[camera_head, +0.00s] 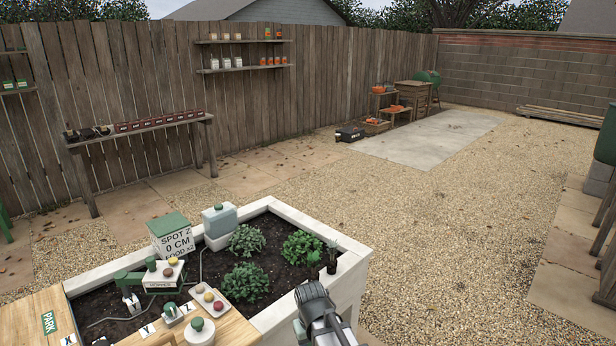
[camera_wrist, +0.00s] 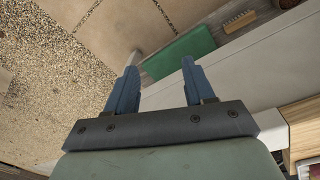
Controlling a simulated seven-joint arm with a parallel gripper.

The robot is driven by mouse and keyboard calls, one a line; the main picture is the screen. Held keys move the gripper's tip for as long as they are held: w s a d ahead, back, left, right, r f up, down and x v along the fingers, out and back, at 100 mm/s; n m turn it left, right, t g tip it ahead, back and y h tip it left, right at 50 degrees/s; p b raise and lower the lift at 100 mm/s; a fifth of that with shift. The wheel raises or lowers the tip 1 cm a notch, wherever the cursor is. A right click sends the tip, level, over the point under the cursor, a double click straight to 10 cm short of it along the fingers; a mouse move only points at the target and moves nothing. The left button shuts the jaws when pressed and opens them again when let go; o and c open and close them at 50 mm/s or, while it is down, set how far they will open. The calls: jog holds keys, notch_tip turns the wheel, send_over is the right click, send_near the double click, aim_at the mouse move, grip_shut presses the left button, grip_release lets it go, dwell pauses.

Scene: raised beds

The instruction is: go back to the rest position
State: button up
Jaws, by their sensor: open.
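My gripper (camera_wrist: 160,64) shows in the wrist view with its two blue fingers spread apart and nothing between them. Beyond the fingers are gravel, paving and a pale wall. Part of my arm shows at the bottom middle of the head view, beside the front right of the raised bed (camera_head: 344,284); the fingertips cannot be made out there.
Open gravel (camera_head: 450,240) lies to the right.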

jog(key=s+d+f+m+g, duration=0.1)
jog(key=s+d+f, duration=0.2)
jog(key=s+f, duration=0.3)
jog(key=s+d+f+g, duration=0.2)
jog(key=s+d+f, duration=0.15)
jog(key=f, duration=0.45)
jog(key=s+d+f+m+g, duration=0.1)
jog(key=s+d+f, duration=0.35)
jog(key=f, duration=0.25)
jog(key=s+d+f+g, duration=0.1)
jog(key=s+f, duration=0.2)
jog(key=s, duration=0.4)
jog(key=s+d+f+m+g, duration=0.1)
jog(key=s+d+f, duration=0.1)
jog(key=s+f, duration=0.2)
jog(key=s+d+f+g, duration=0.1)
jog(key=s+f, duration=0.3)
jog(key=s, duration=0.5)
jog(key=shift+s+d+f+m+g+y, duration=0.2)
jog(key=shift+s+f+m+g+y, duration=0.1)
jog(key=shift+s+m, duration=0.1)
